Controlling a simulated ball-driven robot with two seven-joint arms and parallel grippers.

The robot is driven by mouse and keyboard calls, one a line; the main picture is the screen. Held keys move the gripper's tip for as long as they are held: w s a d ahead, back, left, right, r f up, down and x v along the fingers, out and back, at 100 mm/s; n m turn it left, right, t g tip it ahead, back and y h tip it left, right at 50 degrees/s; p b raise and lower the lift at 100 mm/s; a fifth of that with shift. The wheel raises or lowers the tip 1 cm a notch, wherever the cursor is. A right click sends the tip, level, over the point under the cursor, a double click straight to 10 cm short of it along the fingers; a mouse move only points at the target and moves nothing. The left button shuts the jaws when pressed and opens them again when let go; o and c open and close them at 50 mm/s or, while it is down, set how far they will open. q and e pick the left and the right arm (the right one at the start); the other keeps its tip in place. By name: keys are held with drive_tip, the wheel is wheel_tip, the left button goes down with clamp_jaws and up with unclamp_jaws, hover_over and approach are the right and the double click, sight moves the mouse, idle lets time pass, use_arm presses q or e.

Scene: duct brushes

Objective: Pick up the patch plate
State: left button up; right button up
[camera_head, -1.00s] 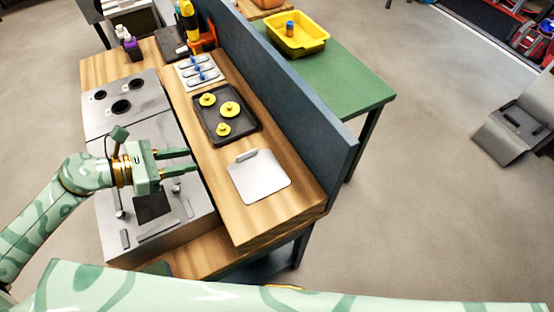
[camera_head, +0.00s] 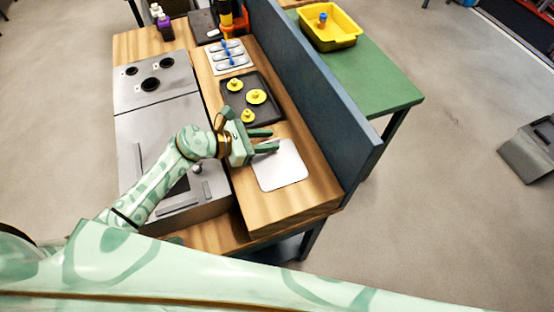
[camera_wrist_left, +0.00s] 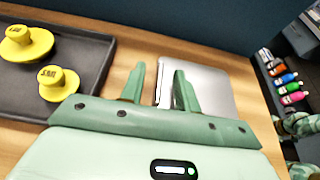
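The patch plate (camera_head: 281,170) is a flat silver sheet with rounded corners, lying on the wooden bench ledge. In the left wrist view the plate (camera_wrist_left: 215,85) lies beyond and right of the fingers. My left gripper (camera_head: 275,140) is open over the plate's upper left edge, where its fingers hide the plate's small raised handle. In the wrist view its two green fingers (camera_wrist_left: 160,72) are apart, with the plate's edge and some wood visible between them. I cannot tell whether the handle is between the fingers or whether they touch anything. My right gripper is not in view.
A black tray (camera_head: 274,119) with yellow knobbed parts lies just beyond the gripper. A blue partition (camera_head: 335,115) runs along the ledge's right side. A metal box (camera_head: 152,112) stands left. A yellow bin (camera_head: 345,42) sits on a green table (camera_head: 385,87). Bare wood lies near the plate.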

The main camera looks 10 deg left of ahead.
use_arm(q)
drive_tip(key=shift+w+d+f, duration=0.1)
drive_tip(key=shift+d, duration=0.05)
clamp_jaws()
